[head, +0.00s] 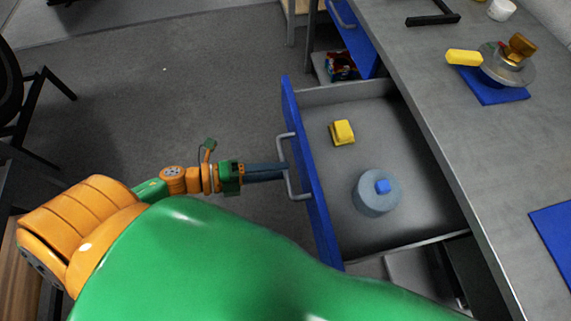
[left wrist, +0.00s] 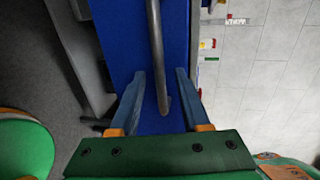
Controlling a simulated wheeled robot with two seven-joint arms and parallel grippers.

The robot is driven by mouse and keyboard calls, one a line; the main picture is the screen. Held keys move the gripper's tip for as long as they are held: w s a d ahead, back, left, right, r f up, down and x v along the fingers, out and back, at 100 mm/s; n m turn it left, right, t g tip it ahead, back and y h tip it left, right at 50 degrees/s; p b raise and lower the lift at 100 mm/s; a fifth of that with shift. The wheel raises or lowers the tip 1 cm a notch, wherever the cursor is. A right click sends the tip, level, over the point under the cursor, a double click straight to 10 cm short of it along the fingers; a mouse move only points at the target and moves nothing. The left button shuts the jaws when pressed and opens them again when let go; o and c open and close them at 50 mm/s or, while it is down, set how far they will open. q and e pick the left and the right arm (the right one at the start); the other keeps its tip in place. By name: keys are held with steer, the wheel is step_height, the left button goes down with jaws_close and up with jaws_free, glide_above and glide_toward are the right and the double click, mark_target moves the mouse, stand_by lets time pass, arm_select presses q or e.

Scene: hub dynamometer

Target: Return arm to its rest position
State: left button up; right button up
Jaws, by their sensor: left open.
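My left arm reaches in from the left in the head view. Its gripper (head: 284,171) is at the bar handle (head: 292,183) of an open drawer with a blue front (head: 308,170). In the left wrist view the two fingers (left wrist: 161,78) are spread, with the grey handle bar (left wrist: 156,50) between them and the blue front behind. I cannot tell whether either finger touches the bar. My right gripper is not in view.
The pulled-out drawer holds a yellow block (head: 342,132) and a round grey-blue piece (head: 372,199) with a blue top. A grey worktop (head: 440,100) runs along the right, carrying a device on a blue mat (head: 492,93). Open floor (head: 190,90) lies left of the drawer.

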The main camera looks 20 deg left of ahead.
arm_select(q)
steer(key=v, duration=0.4)
steer(key=shift+s+a, duration=0.15)
